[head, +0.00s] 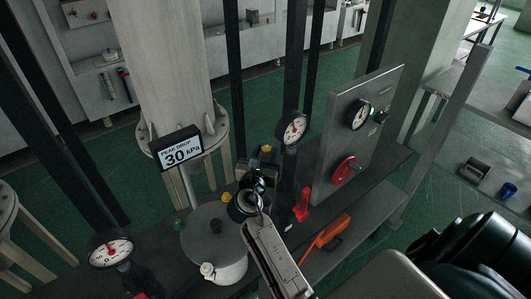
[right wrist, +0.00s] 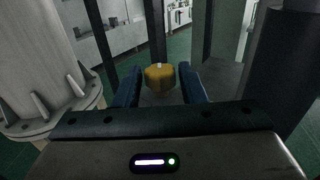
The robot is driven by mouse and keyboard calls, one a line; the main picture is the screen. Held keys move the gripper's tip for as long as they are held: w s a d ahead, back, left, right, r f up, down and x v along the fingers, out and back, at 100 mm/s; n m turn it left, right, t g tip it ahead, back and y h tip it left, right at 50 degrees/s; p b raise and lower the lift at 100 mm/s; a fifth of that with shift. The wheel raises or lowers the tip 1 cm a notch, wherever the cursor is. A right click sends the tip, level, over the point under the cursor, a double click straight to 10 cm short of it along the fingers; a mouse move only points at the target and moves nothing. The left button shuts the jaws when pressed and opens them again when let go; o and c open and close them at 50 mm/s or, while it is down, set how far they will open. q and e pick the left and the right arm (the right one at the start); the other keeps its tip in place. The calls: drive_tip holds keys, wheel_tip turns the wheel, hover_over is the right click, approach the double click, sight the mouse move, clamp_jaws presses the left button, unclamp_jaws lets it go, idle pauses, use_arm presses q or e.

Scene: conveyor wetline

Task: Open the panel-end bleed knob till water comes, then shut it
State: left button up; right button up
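A yellow knob (right wrist: 159,77), which I take for the bleed knob, stands upright in the middle of the right wrist view. The two dark blue fingers of my right gripper (right wrist: 160,88) are open, one on each side of it, with a gap visible on both sides. In the head view the yellow knob (head: 266,149) shows just beyond my right gripper (head: 262,166), which hides part of what lies under it. No water shows at the knob. I cannot see my left gripper.
Another gauge (head: 294,129) stands nearer. A red lever (head: 302,206), an orange lever (head: 326,232) and a grey round vessel (head: 207,230) are close by. A sign (head: 177,149) reads "PEAK DROP 30 kPa".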

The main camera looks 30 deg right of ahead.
drive_tip(key=c, duration=0.5)
drive_tip(key=shift+c, duration=0.2)
drive_tip(key=m+g+h, duration=0.2)
drive_tip(key=g, duration=0.1)
drive_tip(key=m+g+h+b, duration=0.1)
drive_tip(key=shift+w+a, duration=0.2)
drive_tip(key=shift+w, duration=0.1)
drive_tip(key=shift+w+m+g+h+b, duration=0.15)
drive_tip(key=shift+m+g+h, duration=0.25)
drive_tip(key=shift+m+g, duration=0.9)
drive_tip(key=shift+w+m+g+h+b, duration=0.15)
drive_tip(key=shift+m+g+h, duration=0.45)
drive_tip(key=shift+g, duration=1.2)
drive_tip(key=shift+s+f+m+g, duration=0.1)
drive_tip(key=shift+m+g, duration=0.3)
drive_tip(key=o, duration=1)
drive_tip(key=shift+d, duration=0.1)
